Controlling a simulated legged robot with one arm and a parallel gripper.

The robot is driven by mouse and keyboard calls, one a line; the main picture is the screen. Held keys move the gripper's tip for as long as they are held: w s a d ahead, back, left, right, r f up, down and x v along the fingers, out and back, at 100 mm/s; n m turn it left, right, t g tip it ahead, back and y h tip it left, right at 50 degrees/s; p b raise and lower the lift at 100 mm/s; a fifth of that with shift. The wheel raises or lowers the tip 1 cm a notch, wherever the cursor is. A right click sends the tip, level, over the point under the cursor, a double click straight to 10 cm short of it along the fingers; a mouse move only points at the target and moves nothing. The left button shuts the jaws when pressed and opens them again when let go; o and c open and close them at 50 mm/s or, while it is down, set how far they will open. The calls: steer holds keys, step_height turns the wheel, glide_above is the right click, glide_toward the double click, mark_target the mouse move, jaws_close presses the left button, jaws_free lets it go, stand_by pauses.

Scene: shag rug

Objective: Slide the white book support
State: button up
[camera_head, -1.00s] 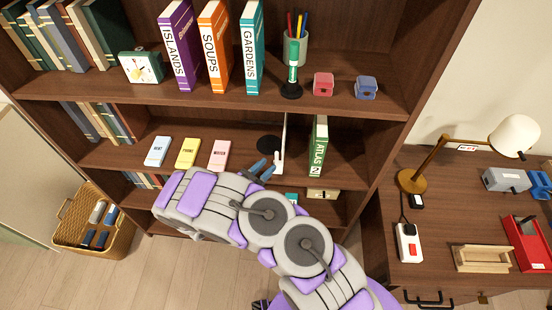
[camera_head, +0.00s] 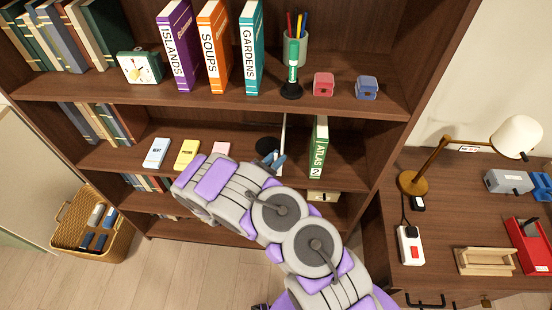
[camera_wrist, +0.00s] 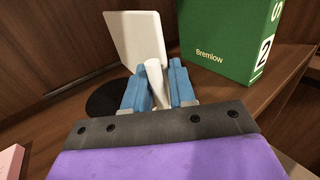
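The white book support is an upright white plate (camera_head: 283,131) with a dark round base (camera_head: 268,144), on the middle shelf left of the green ATLAS book (camera_head: 318,146). In the wrist view its white plate (camera_wrist: 138,42) stands just beyond my fingers, and its dark base (camera_wrist: 105,99) shows at left. My gripper (camera_head: 273,159) is at the support's front edge; in the wrist view the blue fingers (camera_wrist: 158,82) stand apart, one on each side of a narrow white upright part (camera_wrist: 156,80) of it. Firm contact cannot be made out.
The green book (camera_wrist: 230,38) stands close at right. A blue (camera_head: 157,152), a yellow (camera_head: 187,153) and a pink box (camera_head: 221,148) lie left on the same shelf. The upper shelf (camera_head: 200,102) overhangs. Bare shelf shows between the support and the green book.

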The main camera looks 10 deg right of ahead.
jaws_close()
steer(key=w+a, duration=0.1)
steer(key=a, duration=0.3)
steer(key=w+a, duration=0.1)
steer(key=a, duration=0.2)
steer(key=w+a, duration=0.2)
steer(key=a, duration=0.2)
steer(key=shift+a, duration=0.35)
steer(key=shift+s, duration=0.1)
steer(key=shift+o, duration=2.1)
jaws_free()
steer(key=shift+d, duration=0.15)
